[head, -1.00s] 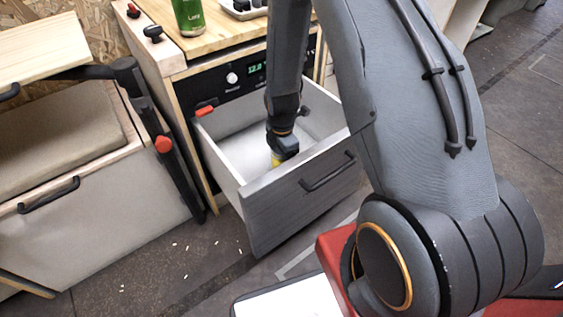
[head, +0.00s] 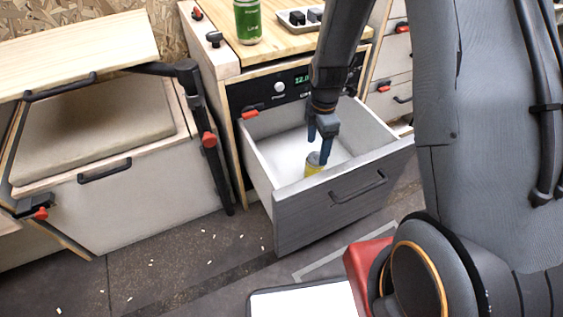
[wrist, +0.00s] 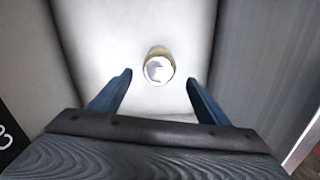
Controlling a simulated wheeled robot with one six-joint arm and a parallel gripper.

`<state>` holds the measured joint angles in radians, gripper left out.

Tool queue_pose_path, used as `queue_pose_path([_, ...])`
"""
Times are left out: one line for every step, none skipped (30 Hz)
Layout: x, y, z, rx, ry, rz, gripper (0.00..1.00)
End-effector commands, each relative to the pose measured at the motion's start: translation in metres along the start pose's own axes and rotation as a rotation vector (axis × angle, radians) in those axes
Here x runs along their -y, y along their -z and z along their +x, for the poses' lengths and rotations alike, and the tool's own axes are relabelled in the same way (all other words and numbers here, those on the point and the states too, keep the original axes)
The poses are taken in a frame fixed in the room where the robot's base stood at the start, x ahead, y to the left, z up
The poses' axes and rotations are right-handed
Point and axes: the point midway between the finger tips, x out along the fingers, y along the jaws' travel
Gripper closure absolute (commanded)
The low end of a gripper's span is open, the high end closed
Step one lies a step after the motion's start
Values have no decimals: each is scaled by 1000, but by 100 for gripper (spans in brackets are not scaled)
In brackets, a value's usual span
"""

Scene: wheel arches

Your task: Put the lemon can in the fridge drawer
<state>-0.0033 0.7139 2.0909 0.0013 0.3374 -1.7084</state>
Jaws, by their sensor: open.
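The yellow lemon can (head: 314,165) stands inside the open fridge drawer (head: 330,196), near its front panel. It also shows in the wrist view (wrist: 159,66), seen from above with its pale top, on the white drawer floor. My gripper (head: 319,150) is above the can, inside the drawer's opening. In the wrist view my gripper (wrist: 158,84) has its two blue fingers spread wide, with the can beyond and between them. The fingers do not touch the can.
A green can (head: 247,20) and a tray with dark items (head: 300,18) stand on the wooden counter above. A bench with a cushion (head: 95,125) is at left, beside a dark post. The drawer walls surround my gripper. Small white bits lie on the floor.

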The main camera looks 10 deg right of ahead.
Motion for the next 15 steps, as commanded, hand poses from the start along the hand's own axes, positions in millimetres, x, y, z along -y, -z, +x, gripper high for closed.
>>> queue_pose_path([0, 10, -8, 0, -4, 17, 30])
queue_pose_path([1, 16, -14, -1, -6, 38, 30])
queue_pose_path([4, 29, -24, -2, -7, 72, 30])
queue_pose_path([7, 39, -33, -3, -9, 106, 30])
queue_pose_path([11, 51, -43, -4, -11, 144, 30])
queue_pose_path([18, 68, -57, -7, -13, 200, 30])
queue_pose_path([24, 81, -68, -9, -13, 245, 30])
queue_pose_path([31, 94, -79, -11, -15, 292, 30])
queue_pose_path([42, 111, -92, -14, -14, 355, 30])
queue_pose_path([50, 122, -102, -16, -14, 402, 30])
queue_pose_path([60, 134, -111, -19, -14, 450, 30])
queue_pose_path([72, 148, -123, -22, -13, 514, 30])
queue_pose_path([83, 158, -132, -25, -13, 560, 30])
queue_pose_path([94, 168, -140, -27, -10, 608, 30])
queue_pose_path([108, 180, -150, -31, -9, 672, 30])
